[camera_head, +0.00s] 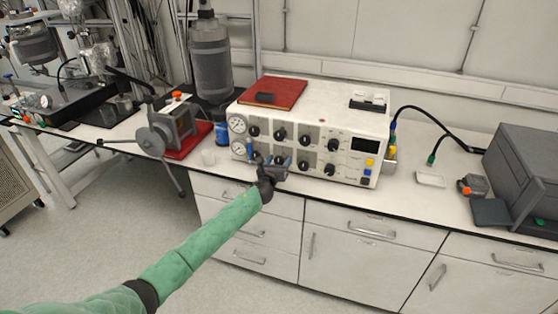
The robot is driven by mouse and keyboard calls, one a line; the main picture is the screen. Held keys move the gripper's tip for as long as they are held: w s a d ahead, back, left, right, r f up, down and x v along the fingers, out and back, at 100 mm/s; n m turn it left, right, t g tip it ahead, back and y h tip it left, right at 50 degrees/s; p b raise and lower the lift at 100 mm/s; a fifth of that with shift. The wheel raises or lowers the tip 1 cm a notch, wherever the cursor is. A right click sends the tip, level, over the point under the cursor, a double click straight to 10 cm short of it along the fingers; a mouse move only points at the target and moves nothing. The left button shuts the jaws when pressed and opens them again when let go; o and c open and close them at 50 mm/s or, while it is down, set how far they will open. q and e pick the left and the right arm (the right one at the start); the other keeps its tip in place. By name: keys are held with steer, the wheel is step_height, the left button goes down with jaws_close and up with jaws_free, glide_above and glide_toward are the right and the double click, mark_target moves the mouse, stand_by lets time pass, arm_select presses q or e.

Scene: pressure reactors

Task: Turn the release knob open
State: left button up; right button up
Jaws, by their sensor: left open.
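A white control box (352,115) stands on the bench, with two round gauges, several black knobs (305,139), a dark display and small coloured buttons on its front. Which knob is the release knob I cannot tell. My left gripper (268,161), on a green-sleeved arm, is in front of the lower left part of the panel. Its jaws are open near the lower row of knobs and hide part of that row. Whether a finger touches a knob I cannot tell. My right gripper is not in view.
A grey device with a spoked handwheel (151,141) stands left on a red mat. A grey cylinder (210,62) is behind it. A dark grey case (522,168) stands right. Drawers (245,220) lie below the bench edge. A red book (273,92) lies on the box.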

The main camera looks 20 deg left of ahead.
arm_select(q)
steer(key=shift+w, duration=0.1)
steer(key=c, duration=1)
steer(key=shift+o, duration=0.2)
